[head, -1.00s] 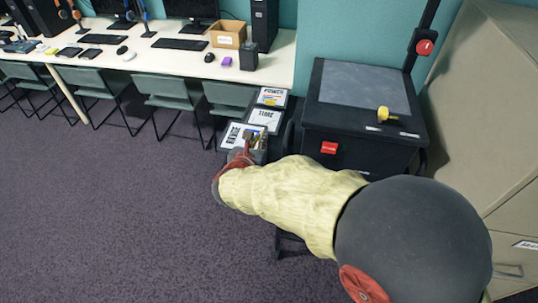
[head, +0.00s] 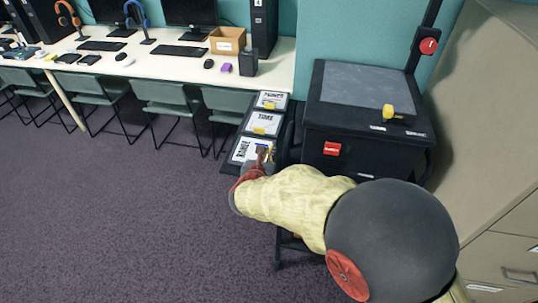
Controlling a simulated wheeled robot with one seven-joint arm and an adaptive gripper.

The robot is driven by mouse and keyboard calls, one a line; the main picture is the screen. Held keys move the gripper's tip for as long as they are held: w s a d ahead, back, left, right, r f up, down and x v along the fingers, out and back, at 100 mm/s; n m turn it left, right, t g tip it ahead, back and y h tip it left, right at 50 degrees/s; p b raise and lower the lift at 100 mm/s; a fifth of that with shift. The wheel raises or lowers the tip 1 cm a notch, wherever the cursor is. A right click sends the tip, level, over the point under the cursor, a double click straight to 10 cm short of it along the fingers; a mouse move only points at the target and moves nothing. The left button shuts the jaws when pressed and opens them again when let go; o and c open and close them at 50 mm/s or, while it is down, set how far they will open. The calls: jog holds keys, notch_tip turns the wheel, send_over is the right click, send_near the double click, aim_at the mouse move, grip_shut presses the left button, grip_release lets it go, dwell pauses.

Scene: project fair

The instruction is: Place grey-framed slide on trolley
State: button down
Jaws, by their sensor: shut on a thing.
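Three framed slides with printed labels show in a row on a dark narrow shelf (head: 230,160) beside the projector: a far one (head: 271,98), a middle one (head: 262,122) and a near one (head: 248,149). The frames look pale; which is grey is hard to tell at this size. My gripper (head: 264,154) is at the right edge of the near slide and shut on it. The fingertips cover part of that slide. Whether it touches the shelf or is just above it, I cannot tell. My arm hides what lies below and right of the gripper.
The black overhead projector (head: 365,130) with a yellow knob (head: 390,112) stands right of the slides. A tan cabinet (head: 490,140) is at the far right. A white computer table (head: 180,58) with green chairs (head: 168,95) stands behind. Carpet (head: 110,220) at left is clear.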

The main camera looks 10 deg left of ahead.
jog(key=shift+f, duration=0.2)
jog(key=c, duration=2)
grip_release()
jog(key=shift+r, duration=0.15)
jog(key=shift+s+a+r, duration=0.1)
jog(key=shift+s+r, duration=0.05)
jog(key=shift+s, duration=0.05)
jog(key=p+v, duration=0.4)
jog(key=v, duration=0.7)
jog(key=shift+s, duration=0.3)
jog(key=shift+r, duration=0.1)
